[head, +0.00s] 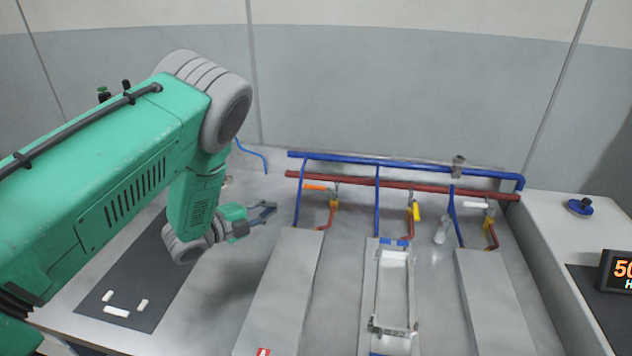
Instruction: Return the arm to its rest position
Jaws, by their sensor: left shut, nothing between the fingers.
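My left arm comes in from the left as a large green and grey arm. Its gripper (268,213) hangs over the left part of the workbench, beside the left grey block, shut and empty. It appears apart from the pipes and the blocks. My right gripper does not show in the head view.
Blue pipes (400,164) and red pipes (400,187) run along the bench's back. Grey blocks (280,285) (492,295) flank a metal frame (393,290). A dark mat (150,275) with several white pieces lies left. A lit display (619,271) stands right.

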